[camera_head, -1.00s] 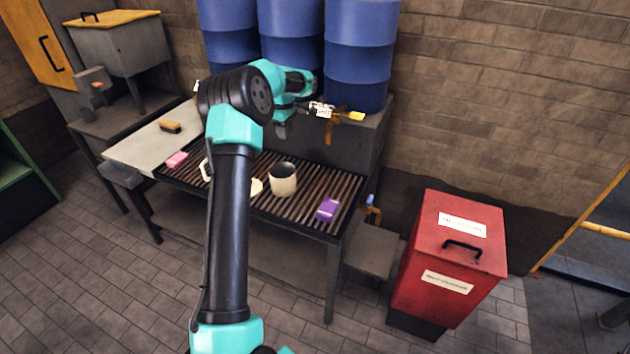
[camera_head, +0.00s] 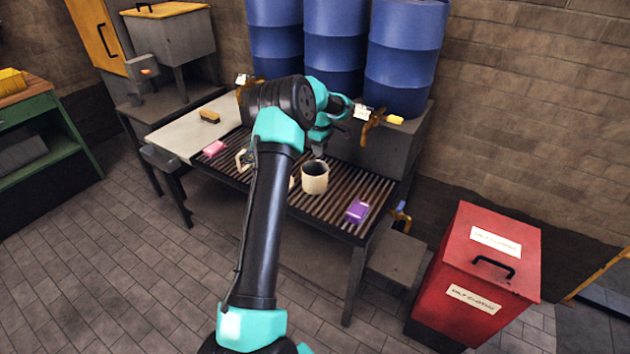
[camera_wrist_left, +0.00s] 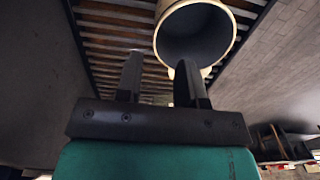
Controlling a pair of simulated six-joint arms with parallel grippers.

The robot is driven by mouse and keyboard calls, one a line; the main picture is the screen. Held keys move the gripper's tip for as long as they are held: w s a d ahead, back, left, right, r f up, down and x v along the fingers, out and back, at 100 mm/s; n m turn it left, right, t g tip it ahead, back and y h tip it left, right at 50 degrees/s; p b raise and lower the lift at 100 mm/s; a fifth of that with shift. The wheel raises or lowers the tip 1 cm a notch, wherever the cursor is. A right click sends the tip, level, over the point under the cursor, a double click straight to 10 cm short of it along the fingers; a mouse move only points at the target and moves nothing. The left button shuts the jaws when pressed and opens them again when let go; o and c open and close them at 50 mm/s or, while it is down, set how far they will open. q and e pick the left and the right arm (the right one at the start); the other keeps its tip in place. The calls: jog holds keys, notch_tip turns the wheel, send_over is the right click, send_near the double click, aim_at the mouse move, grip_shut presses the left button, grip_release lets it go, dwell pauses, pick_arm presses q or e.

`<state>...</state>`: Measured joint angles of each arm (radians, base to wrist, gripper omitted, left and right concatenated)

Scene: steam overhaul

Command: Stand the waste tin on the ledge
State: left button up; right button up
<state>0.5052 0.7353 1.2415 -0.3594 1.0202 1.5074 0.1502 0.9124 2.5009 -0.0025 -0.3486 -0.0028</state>
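A cream, open-topped cylindrical tin (camera_head: 315,180), which I take as the waste tin, stands upright on the slatted bench. My left gripper (camera_head: 318,150) is just above and behind it, pointing down. In the left wrist view the gripper's two fingers (camera_wrist_left: 160,78) are apart with nothing between them. The tin's round mouth (camera_wrist_left: 195,35) shows there beyond the right finger, which overlaps its rim; I cannot tell whether they touch. A dark raised ledge (camera_head: 375,150) runs behind the bench under the blue drums. My right gripper is not in view.
A purple block (camera_head: 357,211) lies right of the tin, a pink block (camera_head: 214,148) and a brush (camera_head: 209,116) to the left. A brown valve with a yellow end (camera_head: 395,120) is at the ledge front. A red bin (camera_head: 480,265) stands right.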

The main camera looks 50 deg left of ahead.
aim_at(321, 166)
pick_arm(q)
jog(key=shift+f, duration=1.75)
jog(key=shift+f, duration=0.1)
jog(key=shift+w+f, duration=0.15)
jog(key=shift+f, duration=2.35)
grip_shut()
